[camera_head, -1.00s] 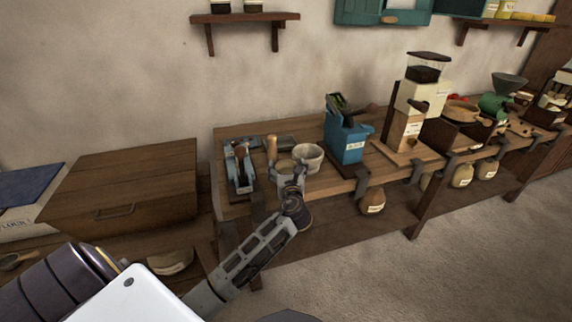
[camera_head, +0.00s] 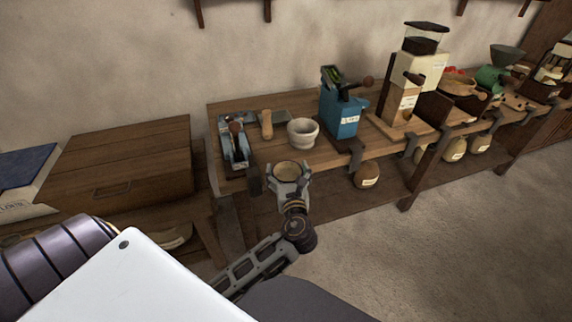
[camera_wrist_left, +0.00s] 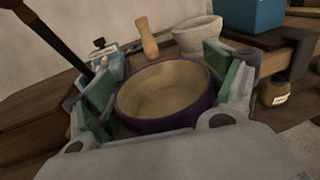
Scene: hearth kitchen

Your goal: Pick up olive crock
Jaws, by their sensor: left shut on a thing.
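The olive crock (camera_head: 288,170) is a round, open vessel with a tan inside. In the left wrist view the crock (camera_wrist_left: 163,90) shows a dark purple outer wall and looks empty. My left gripper (camera_head: 287,176) is shut on it, with green finger pads (camera_wrist_left: 223,80) on both sides. The crock is upright, at the bench's front edge in the head view, and seems clear of the top. My right gripper is not in view.
On the wooden bench (camera_head: 270,150), a pale stone mortar (camera_head: 302,132), a wooden pestle (camera_head: 267,125) and a blue-grey tool (camera_head: 234,142) stand behind the crock. A blue grinder (camera_head: 342,112) is to the right. Open floor (camera_head: 390,260) lies in front.

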